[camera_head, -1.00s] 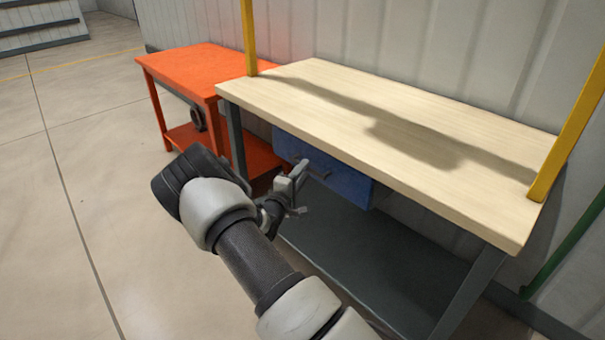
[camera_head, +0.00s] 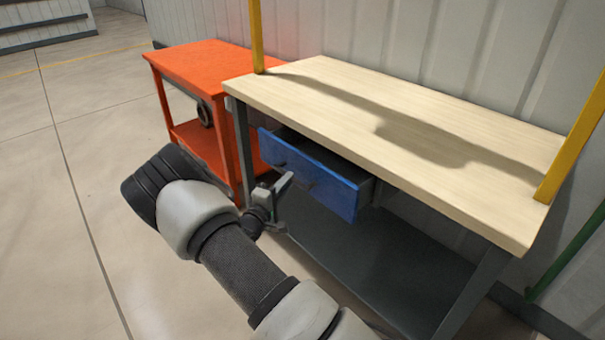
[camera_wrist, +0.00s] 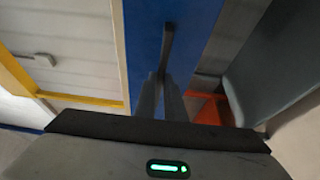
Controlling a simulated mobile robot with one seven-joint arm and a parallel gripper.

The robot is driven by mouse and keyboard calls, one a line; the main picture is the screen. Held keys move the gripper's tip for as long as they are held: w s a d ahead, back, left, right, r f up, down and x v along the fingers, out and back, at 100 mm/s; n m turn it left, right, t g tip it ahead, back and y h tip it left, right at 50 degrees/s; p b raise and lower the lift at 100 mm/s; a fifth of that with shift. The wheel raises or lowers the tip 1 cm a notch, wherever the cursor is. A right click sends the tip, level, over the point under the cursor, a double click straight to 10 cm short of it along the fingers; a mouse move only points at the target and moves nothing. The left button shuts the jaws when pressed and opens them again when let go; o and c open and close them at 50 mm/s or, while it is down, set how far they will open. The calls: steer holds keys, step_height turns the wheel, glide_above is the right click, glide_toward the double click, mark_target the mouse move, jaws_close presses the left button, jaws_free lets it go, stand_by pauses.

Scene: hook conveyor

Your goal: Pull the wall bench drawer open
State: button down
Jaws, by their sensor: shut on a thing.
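The blue drawer (camera_head: 325,180) hangs under the wooden top of the wall bench (camera_head: 400,145) and stands partly out, its inside showing behind the front. In the wrist view the blue drawer front (camera_wrist: 190,30) fills the upper middle, with a dark bar handle (camera_wrist: 167,45) on it. My gripper (camera_head: 300,183) is at the drawer front, and in the wrist view its fingers (camera_wrist: 161,82) are closed on the handle. My gripper's own body hides part of the handle in the head view.
An orange table (camera_head: 205,65) with a lower shelf stands left of the bench. Yellow posts (camera_head: 575,135) rise at the bench's ends. A dark lower shelf (camera_head: 390,270) lies under the drawer. The floor (camera_head: 70,200) at left is clear.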

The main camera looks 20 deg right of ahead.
steer(key=s+a+b, duration=0.1)
steer(key=s+a, duration=0.2)
steer(key=a, duration=0.7)
steer(key=s+a+b, duration=0.1)
steer(key=s+a, duration=0.3)
steer(key=a, duration=0.6)
steer(key=shift+s, duration=0.2)
steer(key=shift+a, duration=0.1)
steer(key=c, duration=1.8)
jaws_free()
steer(key=shift+c, duration=0.2)
steer(key=shift+a, duration=0.1)
steer(key=p+v, duration=0.1)
steer(key=v, duration=1.6)
steer(key=shift+s, duration=0.2)
